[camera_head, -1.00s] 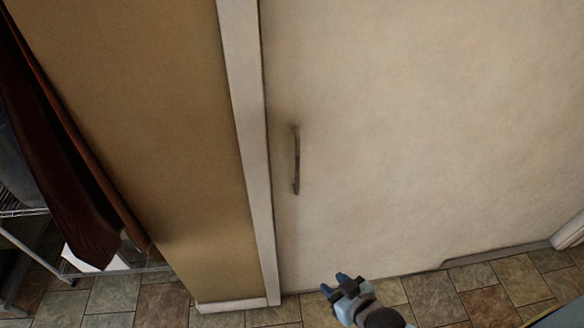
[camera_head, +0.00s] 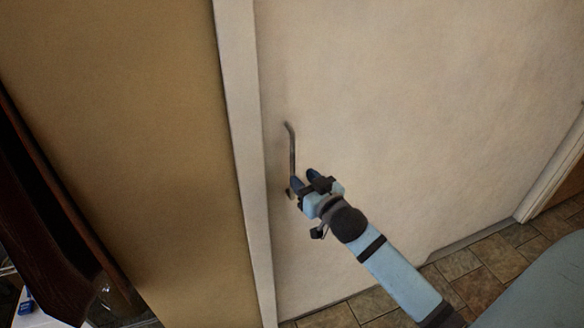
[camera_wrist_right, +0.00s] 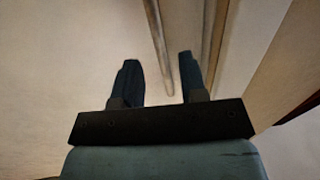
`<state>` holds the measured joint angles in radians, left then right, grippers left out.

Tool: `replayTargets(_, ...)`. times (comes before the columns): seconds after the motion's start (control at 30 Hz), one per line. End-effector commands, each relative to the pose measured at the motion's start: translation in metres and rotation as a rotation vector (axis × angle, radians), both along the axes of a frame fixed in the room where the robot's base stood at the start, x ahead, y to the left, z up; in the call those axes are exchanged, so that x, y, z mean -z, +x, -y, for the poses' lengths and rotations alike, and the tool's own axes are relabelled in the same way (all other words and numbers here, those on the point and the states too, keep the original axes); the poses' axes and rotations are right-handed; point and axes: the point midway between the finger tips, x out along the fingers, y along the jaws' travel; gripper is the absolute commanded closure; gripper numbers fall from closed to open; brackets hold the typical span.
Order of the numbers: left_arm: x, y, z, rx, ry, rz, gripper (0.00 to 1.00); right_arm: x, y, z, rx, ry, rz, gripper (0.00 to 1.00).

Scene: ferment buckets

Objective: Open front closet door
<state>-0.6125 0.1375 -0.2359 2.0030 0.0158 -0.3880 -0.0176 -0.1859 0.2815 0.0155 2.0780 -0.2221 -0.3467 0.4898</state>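The closet door (camera_head: 420,110) is a large cream panel that looks shut against the white frame strip (camera_head: 240,130) on its left. Its handle (camera_head: 292,150) is a thin, dark vertical bar near the door's left edge. My right gripper (camera_head: 304,176) is at the lower part of the handle, partly hiding it. In the right wrist view my right gripper (camera_wrist_right: 158,75) is open, and the handle (camera_wrist_right: 160,50) shows between the lines of its two fingers, nearer the right finger. I cannot tell whether a finger touches it. My left gripper is not in view.
A tan wall (camera_head: 120,120) stands left of the frame. Tiled floor (camera_head: 480,262) shows below the door. Another white door frame (camera_head: 550,180) stands at the right.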

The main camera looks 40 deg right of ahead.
Motion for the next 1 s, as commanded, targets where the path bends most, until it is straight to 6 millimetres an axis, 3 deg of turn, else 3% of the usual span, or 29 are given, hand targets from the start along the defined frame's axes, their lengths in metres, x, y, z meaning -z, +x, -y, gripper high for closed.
replayTargets(0.1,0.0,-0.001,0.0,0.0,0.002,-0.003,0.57,-0.001,0.024,0.001,0.0,0.0,0.001,0.61)
replayTargets(0.3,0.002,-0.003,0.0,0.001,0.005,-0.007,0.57,0.0,0.049,0.001,-0.001,0.001,0.0,0.61)
replayTargets(0.7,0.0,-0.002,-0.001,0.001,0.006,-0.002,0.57,0.001,0.056,0.002,-0.001,0.001,-0.001,0.61)
replayTargets(0.9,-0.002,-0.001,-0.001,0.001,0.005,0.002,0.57,0.001,0.056,0.002,-0.001,0.001,-0.001,1.0)
replayTargets(1.0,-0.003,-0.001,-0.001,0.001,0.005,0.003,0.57,0.001,0.056,0.002,-0.001,0.001,-0.001,1.0)
